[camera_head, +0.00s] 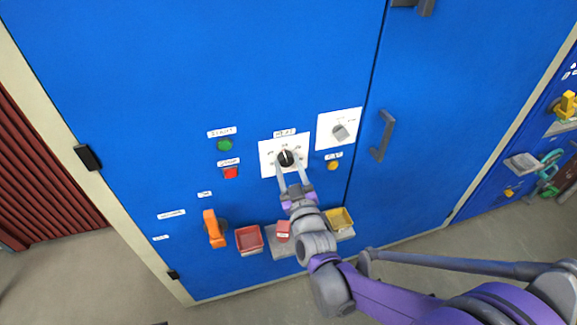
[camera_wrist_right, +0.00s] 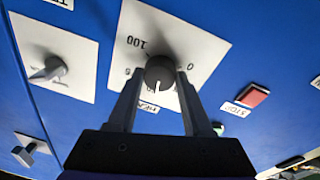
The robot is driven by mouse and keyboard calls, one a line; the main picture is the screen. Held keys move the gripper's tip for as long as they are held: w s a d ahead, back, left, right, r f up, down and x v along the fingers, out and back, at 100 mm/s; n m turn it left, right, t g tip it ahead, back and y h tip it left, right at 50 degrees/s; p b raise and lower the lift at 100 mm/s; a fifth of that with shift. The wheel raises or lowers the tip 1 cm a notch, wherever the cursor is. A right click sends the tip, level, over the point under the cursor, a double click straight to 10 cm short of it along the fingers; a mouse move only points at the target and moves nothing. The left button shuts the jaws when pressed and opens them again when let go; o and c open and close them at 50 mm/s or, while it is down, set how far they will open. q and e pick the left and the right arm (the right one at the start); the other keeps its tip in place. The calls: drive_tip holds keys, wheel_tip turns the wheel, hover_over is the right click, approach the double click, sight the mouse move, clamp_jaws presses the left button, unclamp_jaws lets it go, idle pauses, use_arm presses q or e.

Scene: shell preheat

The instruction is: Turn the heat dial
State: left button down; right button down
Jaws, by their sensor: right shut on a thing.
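The heat dial (camera_head: 286,157) is a black knob on a white square plate on the blue cabinet front. In the right wrist view the knob (camera_wrist_right: 160,74) has a white pointer line, with scale marks such as 100 and 0 around it on the plate (camera_wrist_right: 196,46). My right gripper (camera_head: 290,166) is at the dial, its two fingers on either side of the knob and shut on it. It also shows in the right wrist view (camera_wrist_right: 159,94). My left gripper is not in view.
A grey selector knob (camera_head: 340,132) sits right of the dial. A green button (camera_head: 224,145) and red button (camera_head: 231,172) are to its left. An orange handle (camera_head: 214,229), red bin (camera_head: 249,239) and yellow bin (camera_head: 339,219) are lower. A door handle (camera_head: 383,136) sticks out on the right.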

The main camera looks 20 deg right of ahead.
drive_tip(key=shift+m, duration=1.2)
drive_tip(key=shift+c, duration=1.6)
unclamp_jaws()
drive_tip(key=s+f, duration=0.1)
drive_tip(key=s, duration=0.9)
drive_tip(key=shift+s+a+h, duration=0.15)
drive_tip(key=shift+s+h, duration=0.15)
drive_tip(key=shift+s, duration=0.1)
